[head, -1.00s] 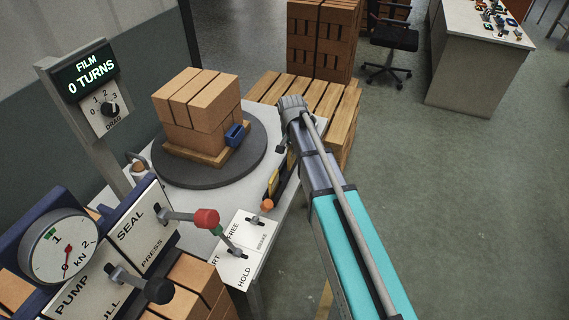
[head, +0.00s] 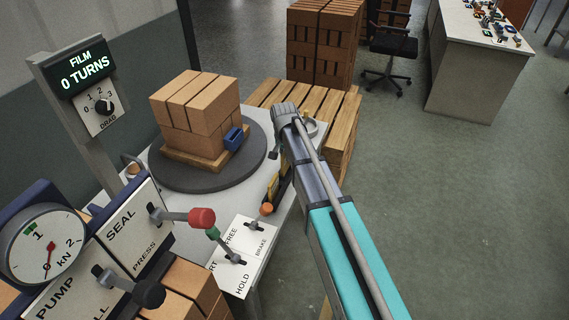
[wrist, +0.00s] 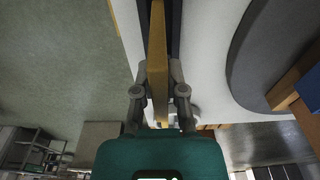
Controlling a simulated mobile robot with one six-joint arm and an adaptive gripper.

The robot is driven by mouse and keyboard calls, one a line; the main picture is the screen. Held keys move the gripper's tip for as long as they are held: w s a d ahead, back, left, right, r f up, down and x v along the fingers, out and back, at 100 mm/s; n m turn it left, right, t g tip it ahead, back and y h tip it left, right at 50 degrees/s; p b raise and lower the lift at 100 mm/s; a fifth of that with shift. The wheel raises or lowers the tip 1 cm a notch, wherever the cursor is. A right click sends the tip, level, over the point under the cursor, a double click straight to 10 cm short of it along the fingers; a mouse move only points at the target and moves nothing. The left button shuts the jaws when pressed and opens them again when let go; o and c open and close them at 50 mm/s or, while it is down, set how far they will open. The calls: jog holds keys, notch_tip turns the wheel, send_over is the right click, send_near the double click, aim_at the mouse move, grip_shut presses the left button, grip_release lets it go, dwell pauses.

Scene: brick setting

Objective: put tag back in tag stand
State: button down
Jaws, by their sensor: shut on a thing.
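My gripper (wrist: 159,95) is shut on a flat yellow-brown piece, which I take to be the tag (wrist: 156,50); it stretches from between the fingers to the top of the wrist view. In the head view my arm hides the fingertips. A yellow piece (head: 272,184) also shows there, beside a long dark part (head: 284,187) along the table's right edge. This dark part may be the tag stand, but I cannot tell for sure. A dark strip (wrist: 174,25) also shows close behind the tag in the wrist view; I cannot tell whether they touch.
Levers with a red knob (head: 202,218) and an orange knob (head: 266,209) stand at the front. A wooden pallet (head: 342,112) is behind; open floor lies right.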

aim_at(285, 162)
jog(key=shift+f+b, duration=1.4)
jog(key=shift+f, duration=0.3)
jog(key=shift+f, duration=0.1)
jog(key=c, duration=0.7)
grip_release()
jog(key=shift+r, duration=0.2)
jog(key=r+p, duration=0.8)
jog(key=s+r+p, duration=0.1)
jog(key=r+p, duration=0.3)
jog(key=shift+a, duration=0.25)
jog(key=s+d+n, duration=0.2)
jog(key=s+d, duration=0.5)
jog(key=s, duration=0.4)
jog(key=s+d+n+g, duration=0.1)
jog(key=s+d+n, duration=0.1)
jog(key=s+d, duration=0.6)
jog(key=s, duration=0.2)
jog(key=shift+s+d, duration=0.3)
jog(key=shift+s, duration=0.05)
